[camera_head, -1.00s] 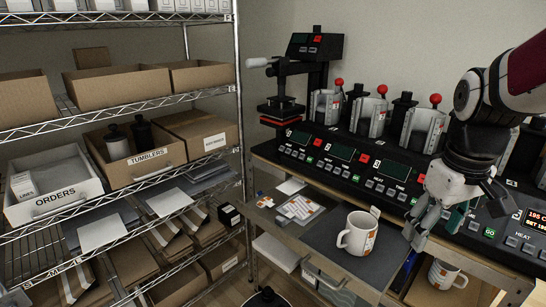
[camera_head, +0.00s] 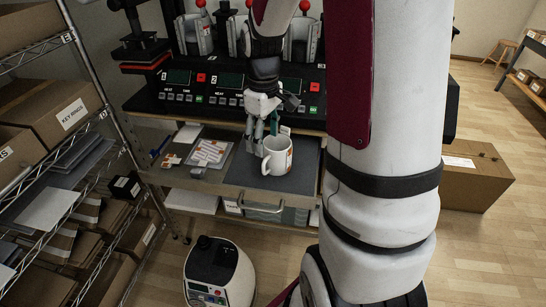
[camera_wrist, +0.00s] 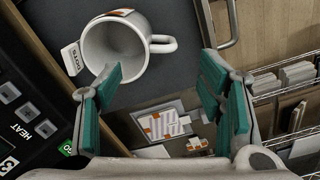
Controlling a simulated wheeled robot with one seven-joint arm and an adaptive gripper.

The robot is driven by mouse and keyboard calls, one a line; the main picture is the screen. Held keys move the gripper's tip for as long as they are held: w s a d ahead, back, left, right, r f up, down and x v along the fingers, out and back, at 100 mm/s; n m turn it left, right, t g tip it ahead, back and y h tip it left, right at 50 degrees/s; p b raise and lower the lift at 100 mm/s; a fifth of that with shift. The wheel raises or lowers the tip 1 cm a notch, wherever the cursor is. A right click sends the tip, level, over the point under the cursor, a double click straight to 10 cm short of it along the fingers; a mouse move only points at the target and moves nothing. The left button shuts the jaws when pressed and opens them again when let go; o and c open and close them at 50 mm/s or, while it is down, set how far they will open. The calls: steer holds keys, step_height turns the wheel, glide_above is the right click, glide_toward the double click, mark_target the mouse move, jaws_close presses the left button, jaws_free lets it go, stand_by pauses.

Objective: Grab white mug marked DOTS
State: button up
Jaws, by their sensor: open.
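A white mug (camera_head: 278,157) with an orange print stands upright on the dark mat of the pull-out shelf (camera_head: 238,174). Its handle points to the lower left in the head view. The wrist view shows the mug (camera_wrist: 112,55) from above, empty inside, with a small tag reading DOTS (camera_wrist: 71,59) beside its rim. My gripper (camera_head: 258,145) is open, above the mug's left side in the head view. In the wrist view, my gripper (camera_wrist: 158,72) has its teal fingers spread, the left one overlapping the mug's rim, the handle showing between them. Contact cannot be told.
Heat presses with a control panel (camera_head: 200,88) stand right behind the shelf. Printed sheets (camera_head: 208,152) lie left of the mat. A wire rack (camera_head: 115,130) with boxes is at left. A white rounded machine (camera_head: 218,274) stands on the floor in front.

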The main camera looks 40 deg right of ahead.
mark_target(267, 158)
step_height(267, 158, down, 3)
steer(key=shift+r, duration=0.2)
steer(key=f, duration=0.4)
steer(key=shift+s+p, duration=0.35)
steer(key=shift+p, duration=0.05)
steer(key=shift+w+f, duration=0.1)
steer(key=shift+f, duration=0.55)
jaws_close()
